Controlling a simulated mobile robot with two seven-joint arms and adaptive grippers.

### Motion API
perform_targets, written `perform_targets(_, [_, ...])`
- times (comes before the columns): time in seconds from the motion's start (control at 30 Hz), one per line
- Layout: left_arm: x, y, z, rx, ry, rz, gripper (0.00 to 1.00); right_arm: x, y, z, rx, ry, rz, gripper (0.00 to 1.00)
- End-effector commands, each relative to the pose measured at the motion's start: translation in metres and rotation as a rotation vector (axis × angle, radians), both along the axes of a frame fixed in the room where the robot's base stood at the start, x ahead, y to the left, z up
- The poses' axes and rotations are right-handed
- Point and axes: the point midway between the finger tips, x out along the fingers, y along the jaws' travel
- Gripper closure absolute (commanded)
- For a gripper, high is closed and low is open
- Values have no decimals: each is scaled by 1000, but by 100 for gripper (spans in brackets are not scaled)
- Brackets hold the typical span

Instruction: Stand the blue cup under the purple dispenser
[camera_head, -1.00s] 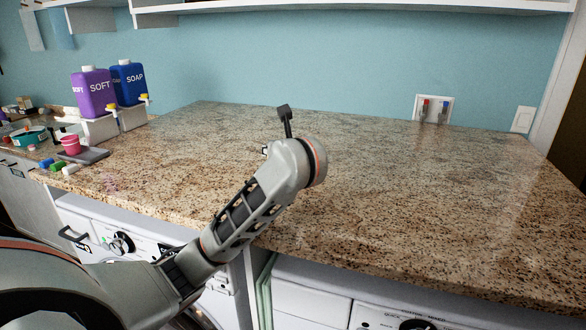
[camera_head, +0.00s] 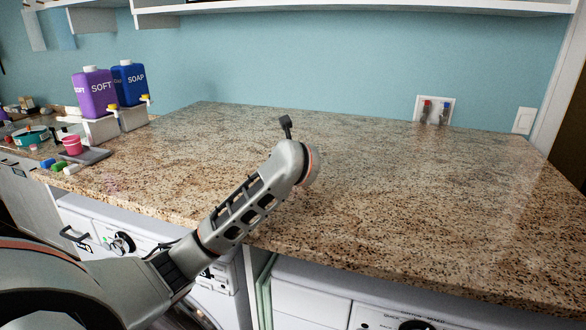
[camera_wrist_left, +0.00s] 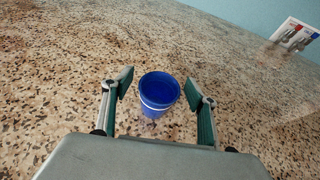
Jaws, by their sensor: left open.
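The blue cup (camera_wrist_left: 158,90), with a white band, stands upright on the granite counter in the left wrist view. It is between the two fingers of my open left gripper (camera_wrist_left: 159,85), with gaps visible on both sides. In the head view my arm hides the cup and the fingers. The purple dispenser (camera_head: 94,93), marked SOFT, stands on a white stand at the back left of the counter, with a yellow tap at its lower front. My right gripper is in neither view.
A blue SOAP dispenser (camera_head: 129,82) stands right of the purple one. A pink cup (camera_head: 72,145) sits on a grey tray (camera_head: 94,155) in front. Small coloured blocks (camera_head: 58,166) lie nearby. The counter's middle and right (camera_head: 430,190) are clear.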

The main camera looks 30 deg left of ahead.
Motion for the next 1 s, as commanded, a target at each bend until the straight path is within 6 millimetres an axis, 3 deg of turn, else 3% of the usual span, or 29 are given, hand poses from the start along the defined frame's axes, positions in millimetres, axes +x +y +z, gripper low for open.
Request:
perform_targets(0.1, [0, 0, 0, 0, 0, 0, 44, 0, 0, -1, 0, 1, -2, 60])
perform_targets(0.23, [0, 0, 0, 1, 1, 0, 77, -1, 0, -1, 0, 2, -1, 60])
perform_targets(0.73, [0, 0, 6, 1, -1, 0, 80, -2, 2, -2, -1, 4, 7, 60])
perform_targets(1.0, [0, -1, 43, -2, -5, 1, 80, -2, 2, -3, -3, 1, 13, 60])
